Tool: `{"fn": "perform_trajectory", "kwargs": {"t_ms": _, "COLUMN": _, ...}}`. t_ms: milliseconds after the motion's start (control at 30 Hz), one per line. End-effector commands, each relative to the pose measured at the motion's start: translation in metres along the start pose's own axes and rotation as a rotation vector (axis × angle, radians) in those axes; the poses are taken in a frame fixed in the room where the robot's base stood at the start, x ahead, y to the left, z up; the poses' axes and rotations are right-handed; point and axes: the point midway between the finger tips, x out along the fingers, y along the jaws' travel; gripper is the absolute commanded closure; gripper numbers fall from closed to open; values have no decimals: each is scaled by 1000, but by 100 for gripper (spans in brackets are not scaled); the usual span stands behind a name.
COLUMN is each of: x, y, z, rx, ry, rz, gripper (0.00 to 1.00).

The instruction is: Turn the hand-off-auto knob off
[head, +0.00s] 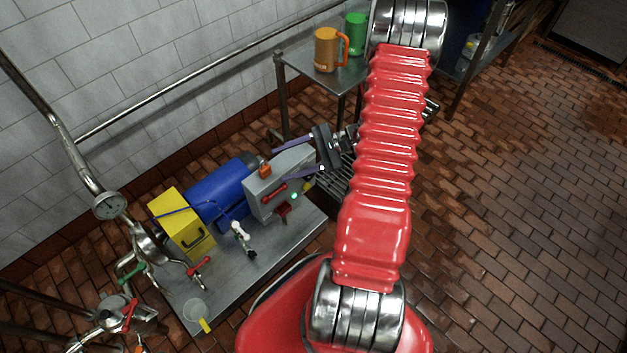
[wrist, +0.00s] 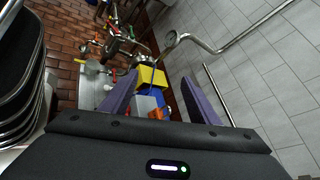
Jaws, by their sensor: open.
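A grey control box (head: 258,199) sits at the end of the blue motor (head: 222,190) on a metal base plate. I cannot tell which of these is the hand-off-auto knob. My gripper (head: 279,165) is open, its purple fingers reaching over the box. In the wrist view, the grey box (wrist: 146,104) shows between the spread fingers; its lower part is hidden by my gripper. Nothing is held.
A yellow guard (head: 182,222) stands left of the motor. Pipes with a gauge (head: 109,206) and red and green valve handles are at the left. A metal table (head: 336,78) with an orange mug (head: 326,50) and a green mug (head: 356,34) stands behind. Brick floor is clear at right.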

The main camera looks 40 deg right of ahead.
Motion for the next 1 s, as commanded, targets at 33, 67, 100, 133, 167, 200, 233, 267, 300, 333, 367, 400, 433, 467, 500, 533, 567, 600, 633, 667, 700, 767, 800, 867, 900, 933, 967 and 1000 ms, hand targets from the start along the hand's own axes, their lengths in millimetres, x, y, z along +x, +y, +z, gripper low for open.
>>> {"fn": "perform_trajectory", "kwargs": {"t_ms": 33, "x": -4, "y": 5, "z": -13, "rx": 33, "ry": -3, "rz": -43, "gripper": 45}}
{"fn": "perform_trajectory", "kwargs": {"t_ms": 67, "x": -6, "y": 8, "z": -20, "rx": 49, "ry": -4, "rz": -68, "gripper": 45}}
{"fn": "perform_trajectory", "kwargs": {"t_ms": 100, "x": -10, "y": 10, "z": -29, "rx": 69, "ry": -6, "rz": -103, "gripper": 45}}
{"fn": "perform_trajectory", "kwargs": {"t_ms": 133, "x": -12, "y": 12, "z": -35, "rx": 84, "ry": -7, "rz": -129, "gripper": 45}}
{"fn": "perform_trajectory", "kwargs": {"t_ms": 167, "x": -14, "y": 15, "z": -42, "rx": 99, "ry": -8, "rz": -155, "gripper": 45}}
{"fn": "perform_trajectory", "kwargs": {"t_ms": 200, "x": -18, "y": 19, "z": -51, "rx": 119, "ry": -8, "rz": -190, "gripper": 45}}
{"fn": "perform_trajectory", "kwargs": {"t_ms": 233, "x": -20, "y": 21, "z": -58, "rx": 133, "ry": -8, "rz": -216, "gripper": 45}}
{"fn": "perform_trajectory", "kwargs": {"t_ms": 267, "x": -23, "y": 24, "z": -65, "rx": 148, "ry": -9, "rz": -243, "gripper": 45}}
{"fn": "perform_trajectory", "kwargs": {"t_ms": 300, "x": -26, "y": 29, "z": -73, "rx": 168, "ry": -9, "rz": -278, "gripper": 45}}
{"fn": "perform_trajectory", "kwargs": {"t_ms": 333, "x": -29, "y": 32, "z": -80, "rx": 183, "ry": -8, "rz": -306, "gripper": 45}}
{"fn": "perform_trajectory", "kwargs": {"t_ms": 367, "x": -32, "y": 36, "z": -87, "rx": 196, "ry": -6, "rz": -332, "gripper": 45}}
{"fn": "perform_trajectory", "kwargs": {"t_ms": 400, "x": -35, "y": 41, "z": -96, "rx": 214, "ry": -5, "rz": -368, "gripper": 45}}
{"fn": "perform_trajectory", "kwargs": {"t_ms": 433, "x": -38, "y": 45, "z": -102, "rx": 229, "ry": -5, "rz": -395, "gripper": 45}}
{"fn": "perform_trajectory", "kwargs": {"t_ms": 467, "x": -40, "y": 49, "z": -109, "rx": 243, "ry": -3, "rz": -423, "gripper": 45}}
{"fn": "perform_trajectory", "kwargs": {"t_ms": 500, "x": -44, "y": 55, "z": -118, "rx": 261, "ry": 0, "rz": -459, "gripper": 45}}
{"fn": "perform_trajectory", "kwargs": {"t_ms": 533, "x": -46, "y": 59, "z": -124, "rx": 274, "ry": 2, "rz": -486, "gripper": 45}}
{"fn": "perform_trajectory", "kwargs": {"t_ms": 567, "x": -48, "y": 64, "z": -130, "rx": 288, "ry": 4, "rz": -513, "gripper": 45}}
{"fn": "perform_trajectory", "kwargs": {"t_ms": 600, "x": -51, "y": 71, "z": -138, "rx": 306, "ry": 7, "rz": -550, "gripper": 45}}
{"fn": "perform_trajectory", "kwargs": {"t_ms": 633, "x": -54, "y": 76, "z": -145, "rx": 318, "ry": 10, "rz": -578, "gripper": 45}}
{"fn": "perform_trajectory", "kwargs": {"t_ms": 667, "x": -56, "y": 81, "z": -151, "rx": 330, "ry": 14, "rz": -605, "gripper": 45}}
{"fn": "perform_trajectory", "kwargs": {"t_ms": 700, "x": -59, "y": 89, "z": -159, "rx": 348, "ry": 18, "rz": -642, "gripper": 45}}
{"fn": "perform_trajectory", "kwargs": {"t_ms": 767, "x": -63, "y": 100, "z": -170, "rx": 374, "ry": 25, "rz": -697, "gripper": 45}}
{"fn": "perform_trajectory", "kwargs": {"t_ms": 800, "x": -66, "y": 108, "z": -178, "rx": 390, "ry": 31, "rz": -734, "gripper": 45}}
{"fn": "perform_trajectory", "kwargs": {"t_ms": 867, "x": -69, "y": 121, "z": -189, "rx": 415, "ry": 40, "rz": -789, "gripper": 45}}
{"fn": "perform_trajectory", "kwargs": {"t_ms": 900, "x": -72, "y": 130, "z": -196, "rx": 431, "ry": 47, "rz": -826, "gripper": 45}}
{"fn": "perform_trajectory", "kwargs": {"t_ms": 933, "x": -73, "y": 136, "z": -202, "rx": 442, "ry": 52, "rz": -852, "gripper": 45}}
{"fn": "perform_trajectory", "kwargs": {"t_ms": 967, "x": -74, "y": 142, "z": -207, "rx": 454, "ry": 57, "rz": -878, "gripper": 45}}
{"fn": "perform_trajectory", "kwargs": {"t_ms": 1000, "x": -76, "y": 150, "z": -212, "rx": 468, "ry": 63, "rz": -909, "gripper": 45}}
